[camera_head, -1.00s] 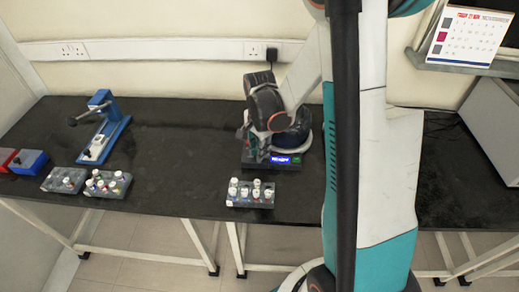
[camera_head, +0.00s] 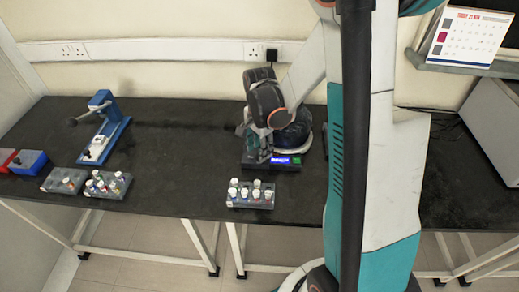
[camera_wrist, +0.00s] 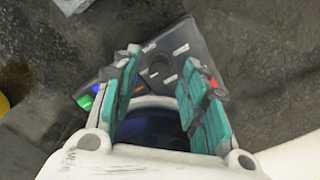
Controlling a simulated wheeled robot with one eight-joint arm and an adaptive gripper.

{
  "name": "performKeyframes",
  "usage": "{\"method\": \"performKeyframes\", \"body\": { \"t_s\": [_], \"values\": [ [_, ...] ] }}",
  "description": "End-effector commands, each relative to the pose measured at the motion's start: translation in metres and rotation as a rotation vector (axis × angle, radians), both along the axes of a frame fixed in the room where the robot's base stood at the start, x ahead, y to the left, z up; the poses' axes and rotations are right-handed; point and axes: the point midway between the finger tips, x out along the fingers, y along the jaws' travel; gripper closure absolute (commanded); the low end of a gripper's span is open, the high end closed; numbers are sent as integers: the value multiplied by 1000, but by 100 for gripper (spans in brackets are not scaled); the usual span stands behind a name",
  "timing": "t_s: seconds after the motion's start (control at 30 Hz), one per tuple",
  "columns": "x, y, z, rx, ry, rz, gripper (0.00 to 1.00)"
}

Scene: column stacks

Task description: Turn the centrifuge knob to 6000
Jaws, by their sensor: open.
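The centrifuge (camera_head: 284,166) stands on the black bench in the head view, with a lit blue display and a green button on its front. My arm partly hides it. In the wrist view its dark front panel (camera_wrist: 188,38) carries small white labels and coloured buttons. A dark round knob (camera_wrist: 159,67) shows on that panel, between my fingers in the picture. My gripper (camera_wrist: 165,62) is open over the panel, one teal-padded finger on each side of the knob. I cannot tell whether either finger touches it. The knob's setting is not readable. The gripper also shows in the head view (camera_head: 258,148).
A rack of vials (camera_head: 250,200) stands on the bench in front of the centrifuge.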

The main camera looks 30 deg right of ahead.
Motion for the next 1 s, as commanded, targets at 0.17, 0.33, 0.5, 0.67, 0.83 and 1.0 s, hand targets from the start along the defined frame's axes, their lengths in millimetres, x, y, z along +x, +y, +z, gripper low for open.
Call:
{"method": "performKeyframes", "body": {
  "t_s": [0.17,0.33,0.5,0.67,0.83,1.0],
  "values": [
    [-1,0,30,0,0,0,60],
    [0,0,64,0,0,0,60],
    [0,0,90,0,0,0,60],
    [0,0,104,0,0,0,60],
    [0,0,108,0,0,0,60],
    [0,0,108,0,0,0,60]
  ]
}}
